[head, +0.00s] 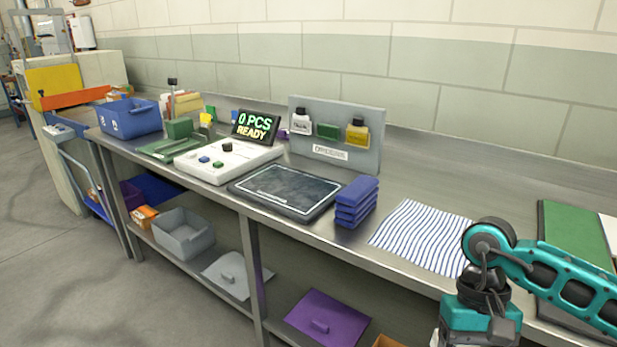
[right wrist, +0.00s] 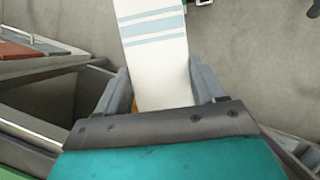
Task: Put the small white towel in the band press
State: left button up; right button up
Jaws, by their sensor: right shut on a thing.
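A white towel with pale blue stripes (right wrist: 152,60) shows in the right wrist view, between the grey fingers of my right gripper (right wrist: 163,88). The gripper is shut on it, and the towel sticks out past the fingertips over the grey floor. In the head view my right arm is at the lower right, in front of the bench edge; its fingers are not clearly visible there. A green device with an upright post and black knob (head: 178,130) and a white box with buttons (head: 228,160) stand at the bench's left. I cannot tell which is the band press. My left gripper is not in view.
The steel bench (head: 300,232) also carries a blue bin (head: 130,118), a dark framed pad (head: 285,190), a stack of folded blue cloths (head: 357,202) and a blue-striped cloth (head: 422,237). A display (head: 256,126) reads "0 PCS READY". A bottle rack stands behind.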

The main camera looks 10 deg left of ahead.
aim_at(182, 136)
jog(key=i+j+z, duration=0.15)
jog(key=j, duration=0.75)
jog(key=i+j+z, duration=0.15)
jog(key=i+j, duration=0.2)
jog(key=j, duration=0.55)
jog(key=i+j+z, duration=0.15)
jog(key=j, duration=0.8)
jog(key=i+j+z, duration=0.15)
jog(key=j, duration=0.8)
jog(key=j+z, duration=0.2)
jog(key=j, duration=0.8)
jog(key=i+j+z, duration=0.1)
jog(key=j, duration=0.65)
jog(key=i+j+z, duration=0.15)
jog(key=j, duration=0.65)
jog(key=k, duration=0.05)
